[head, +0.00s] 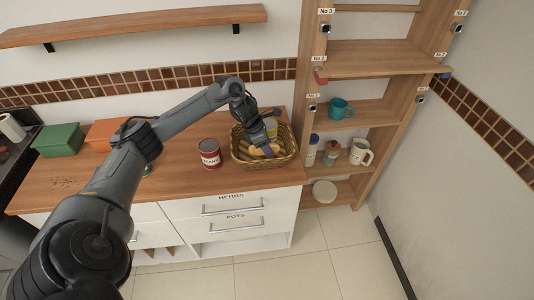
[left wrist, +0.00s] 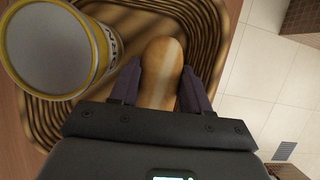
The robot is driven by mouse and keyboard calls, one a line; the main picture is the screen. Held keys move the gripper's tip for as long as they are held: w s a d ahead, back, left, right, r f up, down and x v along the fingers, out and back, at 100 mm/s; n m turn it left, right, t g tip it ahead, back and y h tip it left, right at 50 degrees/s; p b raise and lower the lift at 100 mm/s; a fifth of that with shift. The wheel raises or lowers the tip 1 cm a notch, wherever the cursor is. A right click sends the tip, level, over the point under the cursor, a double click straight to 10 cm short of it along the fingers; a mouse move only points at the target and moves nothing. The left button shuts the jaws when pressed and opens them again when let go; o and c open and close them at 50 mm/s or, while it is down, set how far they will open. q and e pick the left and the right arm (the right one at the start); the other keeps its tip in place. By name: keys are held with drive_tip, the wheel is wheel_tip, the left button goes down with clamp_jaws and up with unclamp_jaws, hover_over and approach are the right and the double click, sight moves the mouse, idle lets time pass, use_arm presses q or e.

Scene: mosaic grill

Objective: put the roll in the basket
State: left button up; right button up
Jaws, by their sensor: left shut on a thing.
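The wicker basket (head: 291,152) stands on the wooden counter near its right end. My left gripper (head: 266,150) reaches down into the basket from above. In the left wrist view its two fingers (left wrist: 152,88) are shut on a golden-brown roll (left wrist: 163,62), one on each side. The basket's woven wall (left wrist: 216,42) shows around and below the roll. The gripper partly hides the roll in the head view, and I cannot tell whether the roll touches the basket floor. My right gripper is in neither view.
A yellow-rimmed can (left wrist: 52,50) is close by on the left in the left wrist view. A red-labelled can (head: 210,154) stands left of the basket. Green (head: 59,140) and orange (head: 104,133) boxes are farther left. A wooden shelf unit (head: 372,58) rises at the right.

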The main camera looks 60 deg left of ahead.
use_arm(q)
drive_tip(key=shift+f, duration=1.85)
drive_tip(key=shift+a, duration=0.1)
drive_tip(key=shift+f+b, duration=0.2)
drive_tip(key=shift+b, duration=0.15)
drive_tip(key=o, duration=0.8)
drive_tip(key=shift+r, duration=0.1)
drive_tip(key=shift+c, duration=0.2)
drive_tip(key=shift+r, duration=0.1)
